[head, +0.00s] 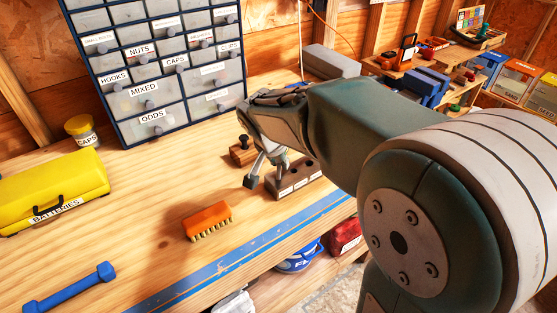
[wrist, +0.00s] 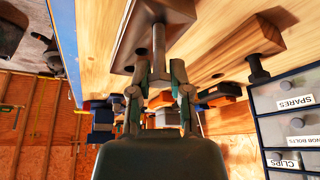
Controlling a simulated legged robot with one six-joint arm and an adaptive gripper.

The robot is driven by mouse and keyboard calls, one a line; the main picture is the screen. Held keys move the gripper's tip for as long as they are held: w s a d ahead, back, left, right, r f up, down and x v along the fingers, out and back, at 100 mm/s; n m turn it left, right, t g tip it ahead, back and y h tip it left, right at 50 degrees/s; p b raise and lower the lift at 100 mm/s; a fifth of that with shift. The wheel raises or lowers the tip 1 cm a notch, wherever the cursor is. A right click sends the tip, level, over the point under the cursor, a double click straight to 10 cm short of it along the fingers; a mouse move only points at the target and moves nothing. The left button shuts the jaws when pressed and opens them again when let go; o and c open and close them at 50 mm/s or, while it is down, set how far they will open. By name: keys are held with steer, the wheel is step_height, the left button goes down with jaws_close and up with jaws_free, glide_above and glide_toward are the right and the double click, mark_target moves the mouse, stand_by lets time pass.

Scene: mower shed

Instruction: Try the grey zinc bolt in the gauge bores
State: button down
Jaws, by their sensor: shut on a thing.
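My gripper (head: 265,168) reaches down over the bench beside the wooden gauge block (head: 302,184), which has dark bores on top and pale labels on its front. In the wrist view my gripper (wrist: 159,92) is shut on the grey zinc bolt (wrist: 158,48). The bolt's shank runs from between the fingertips toward the gauge block (wrist: 190,12). I cannot tell whether its end is inside a bore or only in front of the block. In the head view the gripper hides the bolt.
A small wooden block (head: 239,157) with a dark bolt (head: 244,143) stands just left of my gripper. An orange brush (head: 208,221) lies in front. The drawer cabinet (head: 160,75) stands behind. A yellow batteries case (head: 50,190) and blue dumbbell (head: 70,288) are left.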

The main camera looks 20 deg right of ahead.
steer(key=shift+r, duration=0.3)
steer(key=shift+r, duration=2.45)
